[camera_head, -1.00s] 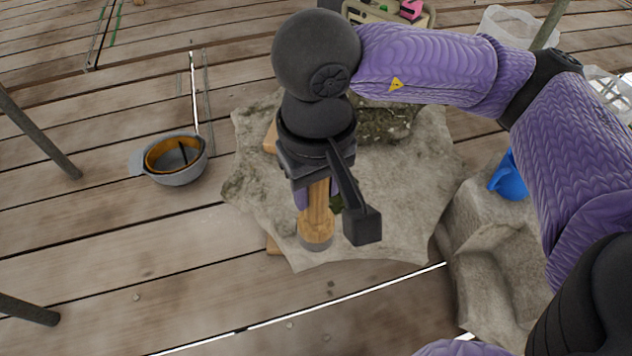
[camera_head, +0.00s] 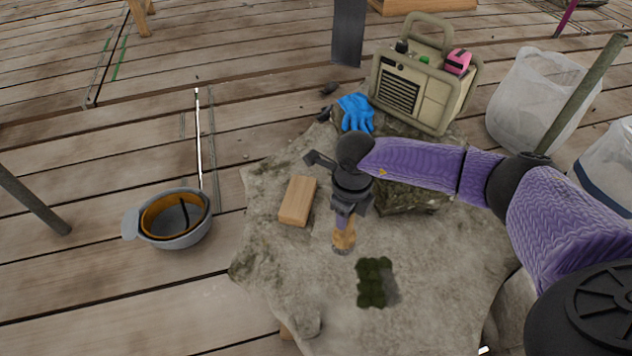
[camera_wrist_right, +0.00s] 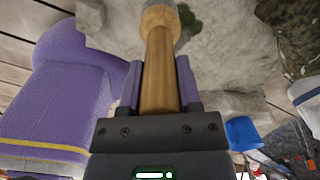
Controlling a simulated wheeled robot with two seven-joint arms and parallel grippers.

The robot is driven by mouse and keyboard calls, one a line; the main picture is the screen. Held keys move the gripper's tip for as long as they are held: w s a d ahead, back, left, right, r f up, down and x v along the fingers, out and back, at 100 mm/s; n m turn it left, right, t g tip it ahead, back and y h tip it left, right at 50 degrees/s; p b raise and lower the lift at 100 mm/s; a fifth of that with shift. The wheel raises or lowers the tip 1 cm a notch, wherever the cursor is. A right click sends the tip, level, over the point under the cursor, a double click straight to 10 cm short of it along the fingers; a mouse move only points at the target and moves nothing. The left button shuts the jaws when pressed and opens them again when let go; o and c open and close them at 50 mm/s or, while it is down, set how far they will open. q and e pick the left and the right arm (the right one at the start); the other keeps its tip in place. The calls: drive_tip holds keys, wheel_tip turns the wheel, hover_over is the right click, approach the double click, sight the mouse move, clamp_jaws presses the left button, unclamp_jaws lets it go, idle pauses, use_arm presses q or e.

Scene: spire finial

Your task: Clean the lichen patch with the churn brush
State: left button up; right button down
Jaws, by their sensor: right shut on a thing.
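My right gripper (camera_head: 347,212) is shut on the wooden churn brush (camera_head: 343,238), which points down with its grey end lowest. In the right wrist view the brush's handle (camera_wrist_right: 160,75) runs between my gripper's fingers (camera_wrist_right: 158,88). The dark green lichen patch (camera_head: 375,283) lies on the pale stone slab (camera_head: 440,270), below and to the right of the brush in the head view. A bit of dark green also shows beside the brush end in the right wrist view (camera_wrist_right: 188,20). The brush appears apart from the patch. My left gripper is not in view.
A wooden block (camera_head: 298,201) lies on the slab, left of my gripper. Blue gloves (camera_head: 356,113) and a beige radio (camera_head: 415,88) with a pink item stand behind. A grey hard hat (camera_head: 172,232) sits left on the planks. White bags (camera_head: 535,95) stand right.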

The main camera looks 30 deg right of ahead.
use_arm(q)
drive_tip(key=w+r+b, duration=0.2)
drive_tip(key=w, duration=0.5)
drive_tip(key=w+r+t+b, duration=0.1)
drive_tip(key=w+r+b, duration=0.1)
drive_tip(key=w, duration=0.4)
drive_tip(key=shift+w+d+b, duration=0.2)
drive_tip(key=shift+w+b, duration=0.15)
drive_tip(key=shift+b, duration=0.1)
use_arm(e)
drive_tip(key=s+d+f+m, duration=0.1)
drive_tip(key=d+f+m, duration=0.5)
drive_tip(key=f, duration=0.4)
drive_tip(key=shift+s+f, duration=0.2)
drive_tip(key=shift+s, duration=0.2)
drive_tip(key=shift+f, duration=0.75)
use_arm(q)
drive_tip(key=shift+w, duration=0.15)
use_arm(e)
drive_tip(key=shift+a, duration=0.1)
